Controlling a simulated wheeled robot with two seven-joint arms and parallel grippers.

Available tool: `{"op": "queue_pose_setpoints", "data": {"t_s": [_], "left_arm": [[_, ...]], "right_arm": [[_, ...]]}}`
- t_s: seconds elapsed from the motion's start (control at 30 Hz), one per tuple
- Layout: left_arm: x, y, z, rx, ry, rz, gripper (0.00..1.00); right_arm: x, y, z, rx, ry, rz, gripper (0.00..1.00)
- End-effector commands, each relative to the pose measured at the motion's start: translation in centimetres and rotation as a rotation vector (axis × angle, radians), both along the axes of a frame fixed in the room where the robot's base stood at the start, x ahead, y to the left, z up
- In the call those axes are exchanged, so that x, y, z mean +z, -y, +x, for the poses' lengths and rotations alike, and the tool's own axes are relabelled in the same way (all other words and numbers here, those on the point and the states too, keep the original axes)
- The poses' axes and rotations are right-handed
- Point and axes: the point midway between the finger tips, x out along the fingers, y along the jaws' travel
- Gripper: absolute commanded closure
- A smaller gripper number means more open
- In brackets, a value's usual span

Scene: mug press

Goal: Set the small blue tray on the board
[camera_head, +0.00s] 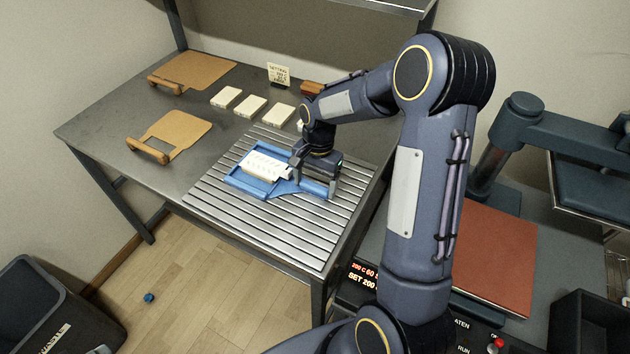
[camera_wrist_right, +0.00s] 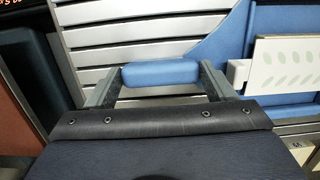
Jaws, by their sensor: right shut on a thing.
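The small blue tray (camera_head: 237,180) lies over a slatted metal board (camera_head: 290,240) on the near right of the grey table. A white patterned slab (camera_head: 262,166) sits in the tray; it also shows in the wrist view (camera_wrist_right: 285,65). My right gripper (camera_head: 313,188) is at the tray's right end. In the right wrist view the fingers (camera_wrist_right: 160,90) are shut on the tray's blue handle (camera_wrist_right: 160,73), one at each end of it. The tray looks flat, close over the slats; whether it touches them I cannot tell. My left gripper is not in view.
Two tan boards with handles, one at the back (camera_head: 205,70) and one nearer (camera_head: 185,128), lie on the table's left. Several white blocks (camera_head: 250,106) stand in a row behind the slats. A press with a red-brown plate (camera_head: 495,258) is at right. A dark bin (camera_head: 45,305) stands on the floor.

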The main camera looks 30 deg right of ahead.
Motion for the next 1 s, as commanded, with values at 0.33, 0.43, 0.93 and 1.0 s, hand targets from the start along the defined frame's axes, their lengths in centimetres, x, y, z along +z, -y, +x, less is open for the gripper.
{"op": "queue_pose_setpoints", "data": {"t_s": [0.33,0.43,0.93,1.0], "left_arm": [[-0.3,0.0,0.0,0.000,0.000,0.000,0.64],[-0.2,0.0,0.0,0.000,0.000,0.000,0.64],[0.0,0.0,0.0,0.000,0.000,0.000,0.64],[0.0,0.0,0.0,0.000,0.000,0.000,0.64]], "right_arm": [[-0.4,0.0,0.1,0.000,0.004,0.000,0.53],[-0.2,0.0,0.0,0.000,0.001,0.000,0.10],[1.1,0.1,0.2,0.000,0.004,-0.001,0.01],[2.4,0.3,0.3,-0.002,0.007,-0.002,0.01]]}}
